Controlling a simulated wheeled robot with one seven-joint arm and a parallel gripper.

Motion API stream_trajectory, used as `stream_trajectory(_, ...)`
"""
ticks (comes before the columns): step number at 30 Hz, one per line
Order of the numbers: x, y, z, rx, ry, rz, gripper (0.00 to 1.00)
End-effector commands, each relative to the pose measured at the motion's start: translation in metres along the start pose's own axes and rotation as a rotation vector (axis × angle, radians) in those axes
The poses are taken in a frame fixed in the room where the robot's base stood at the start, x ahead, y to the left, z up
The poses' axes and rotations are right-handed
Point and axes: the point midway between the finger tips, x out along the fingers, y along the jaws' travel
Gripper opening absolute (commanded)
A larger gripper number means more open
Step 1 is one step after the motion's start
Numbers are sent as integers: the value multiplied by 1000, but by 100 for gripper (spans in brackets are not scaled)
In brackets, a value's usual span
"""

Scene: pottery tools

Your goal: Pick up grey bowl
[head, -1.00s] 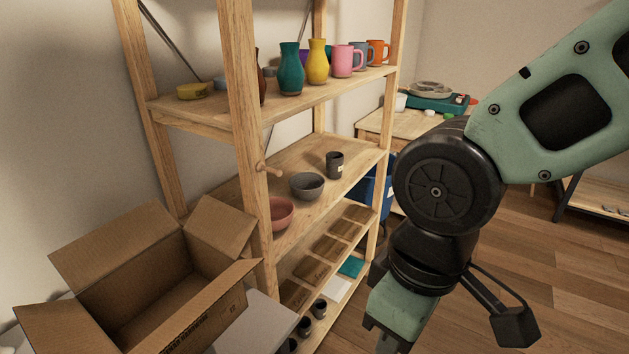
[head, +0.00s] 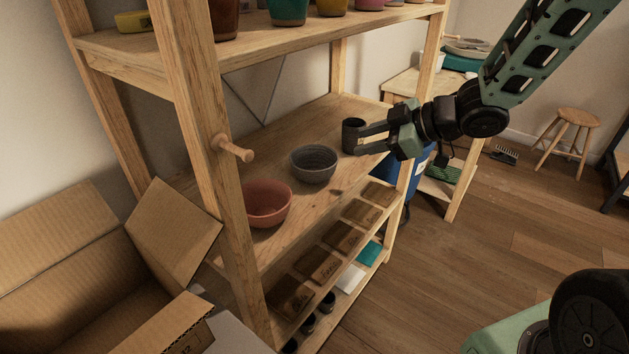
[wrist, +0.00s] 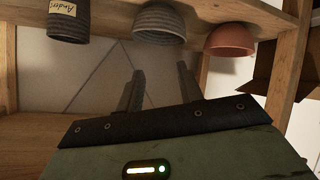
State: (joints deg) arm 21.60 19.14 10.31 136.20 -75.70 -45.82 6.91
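The grey bowl (head: 313,166) stands upright on the middle shelf (head: 300,205), between a reddish bowl and a dark cup. It also shows, upside down, near the top of the wrist view (wrist: 160,24). My gripper (head: 362,141) is at the shelf's right part, to the right of the grey bowl and apart from it. Its fingers are spread and point left, overlapping the dark cup in the head view. In the wrist view the two fingers (wrist: 158,88) are apart with nothing between them.
The dark cup (head: 349,128) is right of the grey bowl, with a label visible in the wrist view (wrist: 69,20). The reddish bowl (head: 268,206) is close on the left. A wooden peg (head: 234,149) sticks out from the front post. The upper shelf (head: 300,38) holds vases and mugs.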

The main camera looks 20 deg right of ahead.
Motion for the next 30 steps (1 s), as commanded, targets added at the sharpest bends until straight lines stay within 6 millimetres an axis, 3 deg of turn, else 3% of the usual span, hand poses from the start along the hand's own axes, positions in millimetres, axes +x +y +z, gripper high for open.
stream_trajectory(1,-5,0,18,0,51,-29,37)
stream_trajectory(3,-14,-4,27,-9,117,-77,37)
stream_trajectory(7,-28,-12,36,-14,194,-139,37)
stream_trajectory(10,-28,-15,37,-15,218,-160,37)
stream_trajectory(24,60,-32,17,-16,222,-165,37)
stream_trajectory(30,82,-34,12,-16,221,-162,37)
